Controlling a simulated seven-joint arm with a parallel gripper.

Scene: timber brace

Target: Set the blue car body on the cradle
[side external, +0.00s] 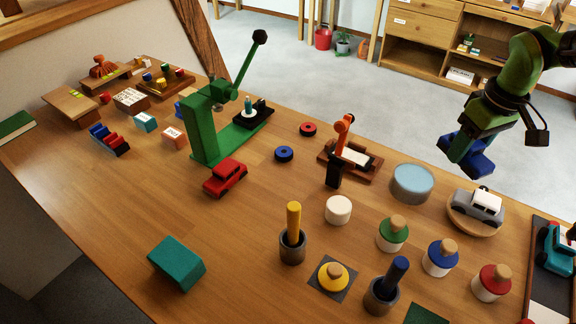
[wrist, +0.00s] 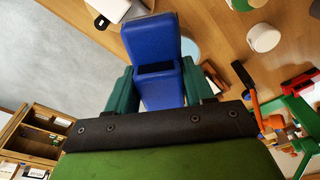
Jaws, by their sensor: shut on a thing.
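The blue car body (side external: 480,162) hangs in the air at the upper right of the side view, held by my gripper (side external: 466,150). In the wrist view the blue body (wrist: 152,38) sits between the two teal fingers of my gripper (wrist: 160,84), and a dark rectangular recess shows in it. My gripper is shut on it, well above the table. A round wooden stand (side external: 466,224) below it carries a grey car (side external: 478,204). I cannot tell for sure which thing is the cradle.
A light-blue disc (side external: 412,184) and a clamp fixture with an orange handle (side external: 342,132) stand left of the stand. Several knobbed cylinders, including a green one (side external: 392,234), stand in front. A teal car (side external: 556,250) is at the right. The front-left table is mostly clear.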

